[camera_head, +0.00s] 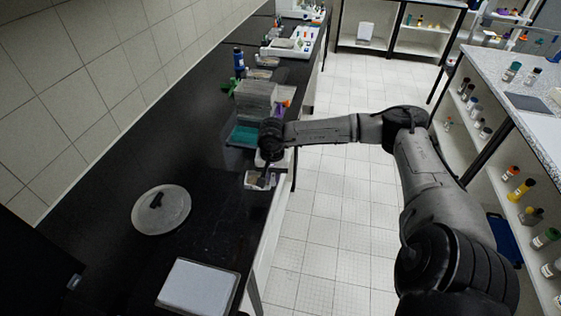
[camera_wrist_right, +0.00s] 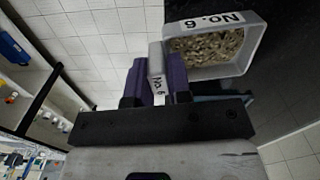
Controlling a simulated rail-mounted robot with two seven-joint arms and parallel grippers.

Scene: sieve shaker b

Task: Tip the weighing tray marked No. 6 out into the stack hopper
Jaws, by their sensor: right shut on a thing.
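The weighing tray marked No. 6 (camera_wrist_right: 248,45) is a grey square tray holding brown, coarse grains, with its label on the rim. In the head view the tray (camera_head: 260,181) shows small near the counter's right edge, just below my right gripper (camera_head: 268,156). The grains are still in the tray. I cannot pick out the stack hopper for certain. My left gripper is not in view.
A round pale lid with a black handle (camera_head: 161,212) lies on the black counter (camera_head: 105,195). A white-topped box (camera_head: 198,287) stands nearer. Beyond the gripper are a teal item (camera_head: 243,136), a translucent grey box (camera_head: 255,98) and bottles. A tiled wall borders the left.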

